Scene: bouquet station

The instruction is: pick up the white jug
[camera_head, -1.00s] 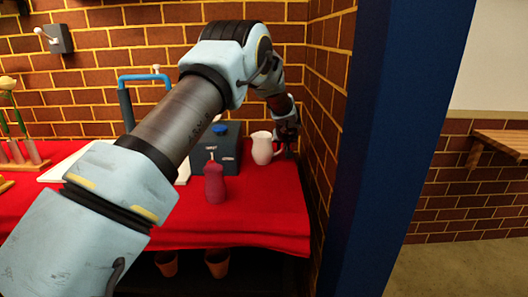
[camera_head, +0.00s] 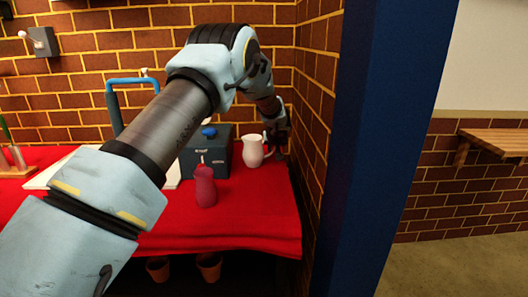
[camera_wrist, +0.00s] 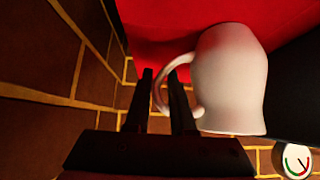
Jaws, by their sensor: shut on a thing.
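The white jug (camera_head: 252,151) stands upright near the right end of the red-covered table, with its handle toward the brick wall on the right. My gripper (camera_head: 279,146) is at the handle side of the jug. In the wrist view the jug (camera_wrist: 230,85) fills the right of centre, and its curved handle passes between the two dark fingers of my gripper (camera_wrist: 162,73). The fingers are shut on the handle. I cannot tell whether the jug's base touches the cloth.
A dark blue-grey box (camera_head: 207,157) with a blue knob stands just left of the jug. A purple bottle (camera_head: 205,187) stands in front of the box. The brick wall (camera_head: 312,130) and a blue post (camera_head: 363,150) are close on the right. Flower pots (camera_head: 208,266) sit below.

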